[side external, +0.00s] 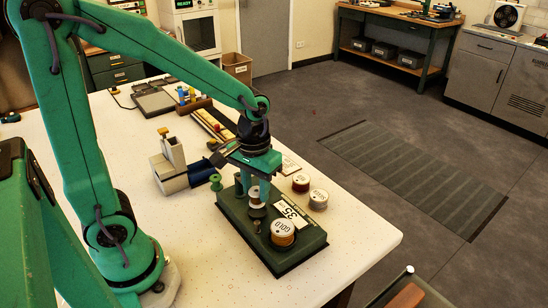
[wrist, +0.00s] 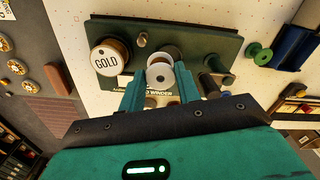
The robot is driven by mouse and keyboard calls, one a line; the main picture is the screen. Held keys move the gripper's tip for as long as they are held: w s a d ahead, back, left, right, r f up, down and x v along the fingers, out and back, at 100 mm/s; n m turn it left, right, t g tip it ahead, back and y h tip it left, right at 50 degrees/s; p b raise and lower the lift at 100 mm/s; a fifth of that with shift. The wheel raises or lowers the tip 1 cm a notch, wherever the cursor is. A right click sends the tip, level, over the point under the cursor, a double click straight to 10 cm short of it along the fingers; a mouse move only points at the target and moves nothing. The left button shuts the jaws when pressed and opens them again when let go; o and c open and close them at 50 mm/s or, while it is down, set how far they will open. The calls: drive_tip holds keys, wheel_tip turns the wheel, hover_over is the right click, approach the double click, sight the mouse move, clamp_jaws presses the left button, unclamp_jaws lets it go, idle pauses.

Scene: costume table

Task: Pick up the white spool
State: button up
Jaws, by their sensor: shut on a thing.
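The white spool (wrist: 160,75) sits between the two fingers of my gripper (wrist: 159,83) in the wrist view, its round end with a small centre hole facing the camera. My gripper is shut on it. In the side view my gripper (side external: 254,190) points down over the green winder base (side external: 262,262), and the white spool (side external: 257,197) shows partly behind the fingers. A dark post stands just below the spool; I cannot tell whether they touch.
A gold spool (side external: 283,232) labelled GOLD stands on the base's front end. Two more capped spools, a red one (side external: 301,182) and a pale one (side external: 318,199), stand on the table to the right. A green spool (side external: 215,181) stands left. The table's front is clear.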

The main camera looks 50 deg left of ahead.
drive_tip(key=s+d+r, duration=0.5)
drive_tip(key=d+r, duration=0.1)
drive_tip(key=d, duration=0.2)
drive_tip(key=shift+d, duration=0.25)
drive_tip(key=shift+s, duration=0.1)
idle(0.4)
drive_tip(key=w+a+m, duration=0.1)
drive_tip(key=w+a, duration=0.4)
drive_tip(key=w, duration=0.3)
drive_tip(key=w+a+m, duration=0.2)
drive_tip(key=w+a, duration=0.3)
drive_tip(key=w, duration=0.3)
drive_tip(key=shift+r+m, duration=0.3)
drive_tip(key=shift+r, duration=0.1)
drive_tip(key=shift+s, duration=0.1)
drive_tip(key=s+d+n, duration=0.2)
drive_tip(key=s+d, duration=0.3)
drive_tip(key=s, duration=0.3)
drive_tip(key=s+d+n, duration=0.1)
drive_tip(key=s+d, duration=0.4)
drive_tip(key=s, duration=0.2)
drive_tip(key=shift+s+f+n, duration=0.4)
drive_tip(key=shift+f, duration=0.05)
